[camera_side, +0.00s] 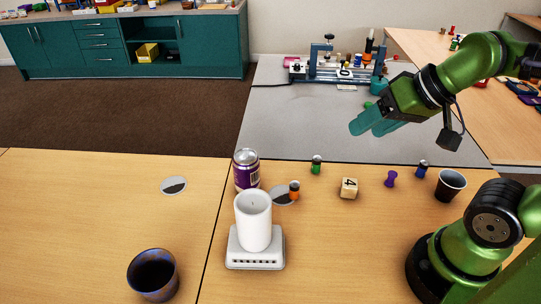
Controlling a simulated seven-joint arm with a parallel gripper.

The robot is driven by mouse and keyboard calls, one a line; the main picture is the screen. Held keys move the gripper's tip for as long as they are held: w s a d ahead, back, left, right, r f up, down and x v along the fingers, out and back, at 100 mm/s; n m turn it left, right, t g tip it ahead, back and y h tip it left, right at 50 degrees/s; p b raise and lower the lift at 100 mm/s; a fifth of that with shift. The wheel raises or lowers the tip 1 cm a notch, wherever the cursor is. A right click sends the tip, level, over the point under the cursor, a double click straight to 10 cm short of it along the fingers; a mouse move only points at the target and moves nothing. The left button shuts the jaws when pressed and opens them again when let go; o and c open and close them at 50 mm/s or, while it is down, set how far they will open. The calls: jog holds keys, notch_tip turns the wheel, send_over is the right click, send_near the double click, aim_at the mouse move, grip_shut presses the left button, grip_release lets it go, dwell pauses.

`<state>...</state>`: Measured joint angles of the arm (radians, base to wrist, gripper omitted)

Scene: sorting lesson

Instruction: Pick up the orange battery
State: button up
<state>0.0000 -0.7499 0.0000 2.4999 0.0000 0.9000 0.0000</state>
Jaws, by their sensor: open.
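The orange battery (294,191) is small, with an orange body and a dark upper part. It stands upright on the wooden table, at the right edge of a grey disc (280,198). A purple can (246,170) and a white cylinder (253,220) on a white base are close to its left. My gripper (364,127) has teal fingers and is open and empty. It is raised well above the table, up and to the right of the battery. The battery is in plain view.
A green battery (316,165), a number block (349,188), a purple peg (391,179), a blue battery (422,169) and a dark cup (450,185) stand to the right. A dark mug (153,275) and another disc (173,186) are at left. The front middle table is clear.

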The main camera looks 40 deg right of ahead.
jog(key=n+g+h, duration=0.2)
jog(key=n+g, duration=0.5)
jog(key=n, duration=0.8)
send_over(295, 183)
notch_tip(295, 183, down, 7)
notch_tip(295, 183, down, 11)
jog(key=shift+a+r, duration=0.1)
jog(key=shift+a, duration=0.05)
jog(key=shift+f, duration=2.8)
jog(key=shift+c, duration=0.2)
